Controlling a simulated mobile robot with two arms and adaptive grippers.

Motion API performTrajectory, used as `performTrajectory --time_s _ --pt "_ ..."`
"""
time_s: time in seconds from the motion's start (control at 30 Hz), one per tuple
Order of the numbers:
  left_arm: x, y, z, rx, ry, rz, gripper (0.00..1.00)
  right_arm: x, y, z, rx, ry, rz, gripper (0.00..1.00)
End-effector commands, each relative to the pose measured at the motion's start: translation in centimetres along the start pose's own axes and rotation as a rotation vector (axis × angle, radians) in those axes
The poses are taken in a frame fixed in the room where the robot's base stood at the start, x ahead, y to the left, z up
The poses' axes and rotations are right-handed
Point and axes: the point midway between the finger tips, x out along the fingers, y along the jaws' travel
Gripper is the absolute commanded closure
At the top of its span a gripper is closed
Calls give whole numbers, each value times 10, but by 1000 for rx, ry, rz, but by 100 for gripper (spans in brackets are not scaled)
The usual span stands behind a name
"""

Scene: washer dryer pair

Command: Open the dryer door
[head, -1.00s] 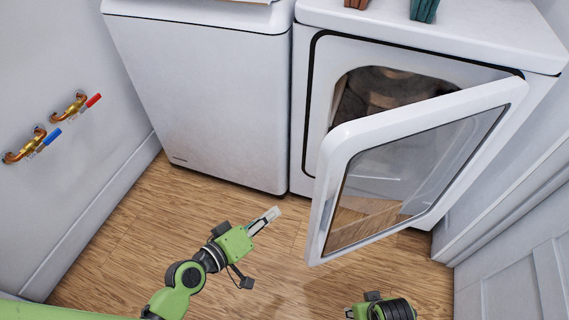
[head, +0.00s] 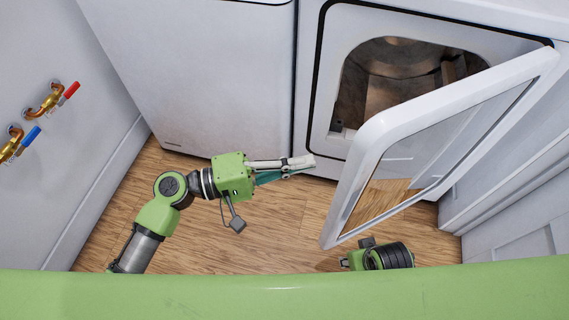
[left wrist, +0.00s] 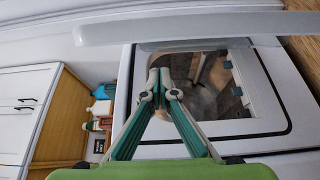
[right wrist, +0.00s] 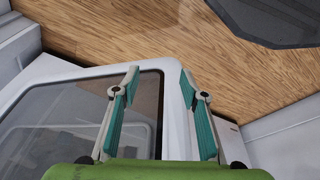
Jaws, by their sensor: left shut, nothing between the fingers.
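The dryer door (head: 455,92) is a white frame with a glass panel, hinged on the right. It stands well open, and the dryer opening (head: 345,95) shows behind it. My left gripper (head: 308,162) is shut and empty, left of the door's free edge and in front of the machines. In the left wrist view, its closed fingertips (left wrist: 160,80) overlap the dryer opening, with the door's edge (left wrist: 180,27) across the top. My right gripper (right wrist: 160,76) is open. The door's white rim (right wrist: 178,112) shows between its fingers; contact cannot be told. In the head view its fingers are hidden.
The white washer (head: 200,80) stands left of the dryer. Red and blue valves (head: 30,130) stick out from the left wall. A white panelled wall (head: 515,215) is close on the right. Wooden floor (head: 270,235) is clear between my arms.

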Motion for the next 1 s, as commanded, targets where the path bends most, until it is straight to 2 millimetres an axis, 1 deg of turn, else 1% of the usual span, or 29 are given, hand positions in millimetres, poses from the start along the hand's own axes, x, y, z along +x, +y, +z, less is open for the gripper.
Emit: performTrajectory --time_s 0.03,0.1,0.2,0.3,0.4,0.5,1.0 --pt "12 3 0 0 -1 4 100 2 0 1 0 -3 -1 60" --pt "27 2 0 -1 0 3 100 4 -1 2 0 -5 -1 60" --pt "45 1 2 -1 -1 2 100 9 -1 4 -1 -4 -2 60" --pt "46 0 20 -3 0 -1 100 20 -2 5 -3 -8 -3 60" --pt "48 0 30 -2 1 -1 100 25 -2 8 -3 -11 -4 60" --pt "49 0 36 -1 2 -2 100 28 -2 10 -3 -14 -4 60" --pt "52 0 40 -2 7 -2 100 28 -2 10 -3 -13 -4 60"
